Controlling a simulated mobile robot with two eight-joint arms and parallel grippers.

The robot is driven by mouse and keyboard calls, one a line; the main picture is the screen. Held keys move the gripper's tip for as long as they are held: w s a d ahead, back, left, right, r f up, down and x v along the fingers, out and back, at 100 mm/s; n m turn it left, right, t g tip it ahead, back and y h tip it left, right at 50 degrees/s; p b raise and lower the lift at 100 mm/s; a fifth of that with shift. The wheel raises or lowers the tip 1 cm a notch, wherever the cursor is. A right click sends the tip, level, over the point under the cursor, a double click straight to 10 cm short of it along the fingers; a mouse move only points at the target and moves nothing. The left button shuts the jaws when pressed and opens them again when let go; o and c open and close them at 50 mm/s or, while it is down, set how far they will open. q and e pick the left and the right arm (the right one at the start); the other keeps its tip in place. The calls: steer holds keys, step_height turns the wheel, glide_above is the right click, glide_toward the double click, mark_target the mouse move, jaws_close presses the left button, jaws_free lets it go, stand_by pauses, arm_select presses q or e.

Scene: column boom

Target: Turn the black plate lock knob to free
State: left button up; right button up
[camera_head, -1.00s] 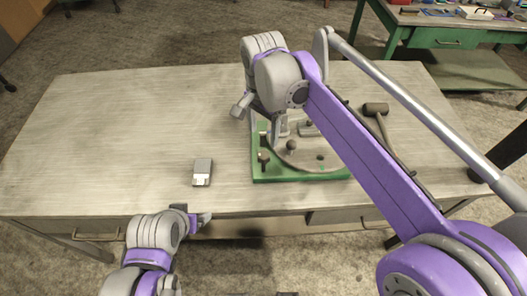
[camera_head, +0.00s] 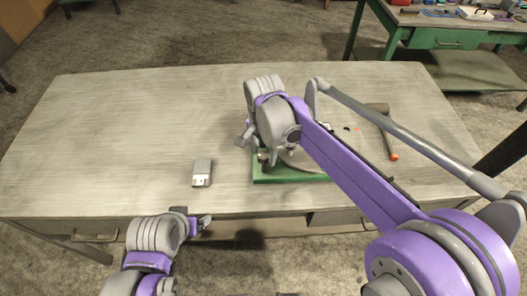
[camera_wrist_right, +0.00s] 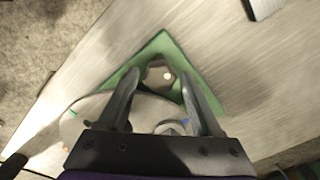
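The green base (camera_head: 290,176) with a round grey plate lies near the table's front edge, mostly hidden by my right arm in the head view. In the right wrist view a dark rounded knob (camera_wrist_right: 158,76) with a light spot stands near a corner of the green base (camera_wrist_right: 160,45). The grey plate (camera_wrist_right: 92,108) shows behind the fingers. My right gripper (camera_wrist_right: 160,78) is open, with the knob between its fingertips in the picture; I cannot tell whether they touch it. My left gripper (camera_head: 195,220) hangs by the front edge, empty; its opening is unclear.
A small grey and white block (camera_head: 202,173) lies left of the base. A mallet with a dark head (camera_head: 376,107) lies to its right, partly behind my arm. The left half of the wooden table (camera_head: 120,130) is clear.

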jaws_close()
steer(key=shift+n, duration=0.4)
steer(key=n, duration=0.3)
steer(key=shift+n, duration=0.3)
steer(key=n, duration=0.4)
steer(key=shift+n+b, duration=0.3)
steer(key=shift+b, duration=0.05)
steer(key=n, duration=0.4)
steer(key=shift+n, duration=2.4)
